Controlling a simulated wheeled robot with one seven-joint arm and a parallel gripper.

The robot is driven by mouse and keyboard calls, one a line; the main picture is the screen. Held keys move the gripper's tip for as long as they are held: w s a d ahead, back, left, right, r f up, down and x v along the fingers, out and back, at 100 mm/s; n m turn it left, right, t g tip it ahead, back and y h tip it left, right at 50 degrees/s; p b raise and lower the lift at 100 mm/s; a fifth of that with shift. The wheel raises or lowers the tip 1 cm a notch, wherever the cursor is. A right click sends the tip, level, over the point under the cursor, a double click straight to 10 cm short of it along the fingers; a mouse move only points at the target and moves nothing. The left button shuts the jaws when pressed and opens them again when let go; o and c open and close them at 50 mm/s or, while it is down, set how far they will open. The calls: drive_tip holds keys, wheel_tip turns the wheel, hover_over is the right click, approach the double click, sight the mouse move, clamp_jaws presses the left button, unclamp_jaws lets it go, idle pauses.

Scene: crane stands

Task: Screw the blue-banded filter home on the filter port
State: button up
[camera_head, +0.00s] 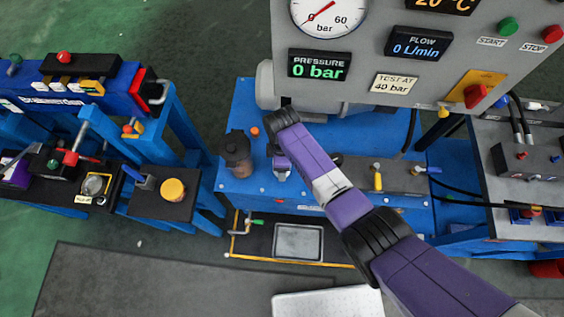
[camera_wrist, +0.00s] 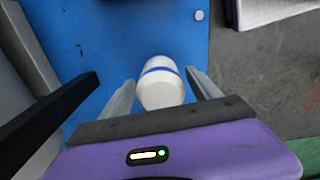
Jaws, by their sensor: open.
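The blue-banded filter is a white rounded cylinder (camera_wrist: 161,90) with a blue band near its far end, over the blue bench top in the wrist view. My gripper (camera_wrist: 160,77) is open, with one finger on each side of the filter. Gaps show between the fingers and the filter. In the head view my gripper (camera_head: 281,174) is low over the blue bench (camera_head: 240,187), below the grey console, and I cannot make out the filter there. I cannot pick out the filter port in either view; whether the filter is seated on it cannot be told.
A dark brown canister (camera_head: 236,154) stands left of my gripper. The grey console (camera_head: 380,65) overhangs behind, its pressure display (camera_head: 319,66) reading 0 bar. A yellow-handled valve (camera_head: 377,176) is to the right. A grey tray (camera_head: 298,241) lies below in front.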

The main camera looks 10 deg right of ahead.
drive_tip(key=n, duration=0.5)
drive_tip(key=shift+n, duration=0.3)
drive_tip(key=n, duration=0.5)
idle(0.4)
clamp_jaws()
drive_tip(key=m, duration=0.3)
drive_tip(key=shift+m, duration=0.9)
drive_tip(key=m, duration=0.3)
drive_tip(key=shift+a, duration=0.1)
drive_tip(key=shift+m+p, duration=0.3)
drive_tip(key=shift+m, duration=0.8)
